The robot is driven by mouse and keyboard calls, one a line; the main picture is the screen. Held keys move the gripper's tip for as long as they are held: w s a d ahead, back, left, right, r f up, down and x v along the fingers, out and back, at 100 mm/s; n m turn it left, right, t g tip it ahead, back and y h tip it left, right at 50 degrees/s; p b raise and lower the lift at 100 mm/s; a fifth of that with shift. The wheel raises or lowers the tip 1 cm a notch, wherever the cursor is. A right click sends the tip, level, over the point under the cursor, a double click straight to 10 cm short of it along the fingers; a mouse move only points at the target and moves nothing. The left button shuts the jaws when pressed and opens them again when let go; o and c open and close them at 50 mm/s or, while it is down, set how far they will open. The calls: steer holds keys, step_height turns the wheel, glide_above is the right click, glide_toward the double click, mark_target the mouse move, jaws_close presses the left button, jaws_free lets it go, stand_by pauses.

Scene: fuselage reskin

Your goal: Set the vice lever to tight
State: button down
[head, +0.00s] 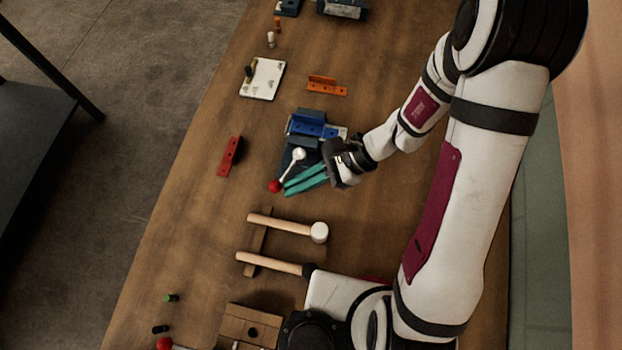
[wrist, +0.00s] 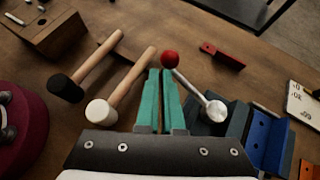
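The blue vice (head: 308,125) stands on the bench and shows at the right edge in the wrist view (wrist: 267,141). Its lever (head: 289,168) is a metal rod with a silver hub (head: 298,154) and a red ball knob (head: 274,186). In the head view the knob points down and left from the hub. In the wrist view the knob (wrist: 170,59) is just beyond my fingertips. My gripper (head: 287,188) has two teal fingers lying close together, with a narrow dark line between them. Nothing shows between them. Whether the tips touch the knob is unclear.
Two mallets (head: 280,226) (head: 270,263) rest on a wooden bar below the vice. A red bracket (head: 230,157) lies to the left. A white plate (head: 263,78) and an orange bracket (head: 327,87) lie above. Bench left of the knob is clear.

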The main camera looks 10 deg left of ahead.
steer(key=a, duration=0.3)
steer(key=shift+a, duration=0.4)
steer(key=shift+w+a, duration=0.4)
steer(key=shift+a, duration=0.25)
steer(key=shift+w+a, duration=0.35)
steer(key=shift+a, duration=0.3)
steer(key=shift+w+a, duration=0.1)
steer(key=shift+w, duration=0.05)
stand_by(1.7)
steer(key=s+d, duration=0.1)
steer(key=s+d+f, duration=0.1)
steer(key=d, duration=0.1)
steer(key=shift+s+d, duration=0.2)
steer(key=shift+d, duration=0.1)
steer(key=s+d+r, duration=0.4)
steer(key=d+r, duration=0.1)
steer(key=d, duration=0.1)
steer(key=shift+s+d+r, duration=0.15)
steer(key=shift+r, duration=0.2)
